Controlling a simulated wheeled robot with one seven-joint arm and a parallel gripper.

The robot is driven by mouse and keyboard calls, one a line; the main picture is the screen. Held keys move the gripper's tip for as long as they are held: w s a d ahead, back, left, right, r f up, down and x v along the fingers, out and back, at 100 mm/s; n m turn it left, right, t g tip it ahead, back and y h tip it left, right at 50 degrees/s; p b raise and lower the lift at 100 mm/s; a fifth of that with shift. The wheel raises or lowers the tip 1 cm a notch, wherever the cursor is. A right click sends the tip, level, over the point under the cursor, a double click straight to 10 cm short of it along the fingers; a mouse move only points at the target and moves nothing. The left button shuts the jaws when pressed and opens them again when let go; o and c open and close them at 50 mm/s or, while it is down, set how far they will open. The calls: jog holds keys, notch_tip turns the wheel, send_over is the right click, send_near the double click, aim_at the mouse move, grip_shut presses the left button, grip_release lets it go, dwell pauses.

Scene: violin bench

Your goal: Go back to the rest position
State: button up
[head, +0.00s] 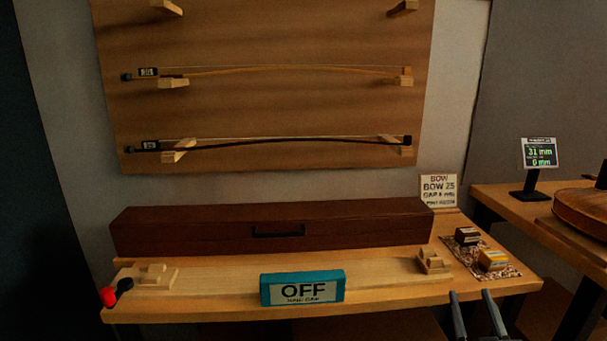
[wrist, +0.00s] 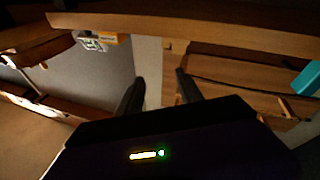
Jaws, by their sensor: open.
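My gripper (head: 478,316) is at the bottom right of the head view, in front of the bench's front edge. Its two dark fingers stand apart with nothing between them. In the wrist view the fingers (wrist: 158,90) also show apart and empty. No marker for a rest position shows in either view.
The wooden bench (head: 200,303) holds a long brown case (head: 200,232), a teal OFF display (head: 302,288), two wooden cradles and small boxes on a patterned mat (head: 511,269). Two bows (head: 280,70) rest on the wall board. A violin (head: 585,207) lies on the right table.

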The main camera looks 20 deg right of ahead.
jog(key=s+a+f+n+g+y+b, duration=0.1)
jog(key=s+a+f+g+y+b, duration=0.15)
jog(key=s+a+f+y, duration=0.75)
jog(key=s+a+f+n+g+b, duration=0.1)
jog(key=s+a+f+n+b, duration=0.3)
jog(key=s+a, duration=1.35)
notch_tip(320, 180, up, 18)
jog(key=s+d+m+p, duration=0.2)
jog(key=p, duration=1.8)
jog(key=shift+s+d+p, duration=0.35)
jog(key=shift+d, duration=0.05)
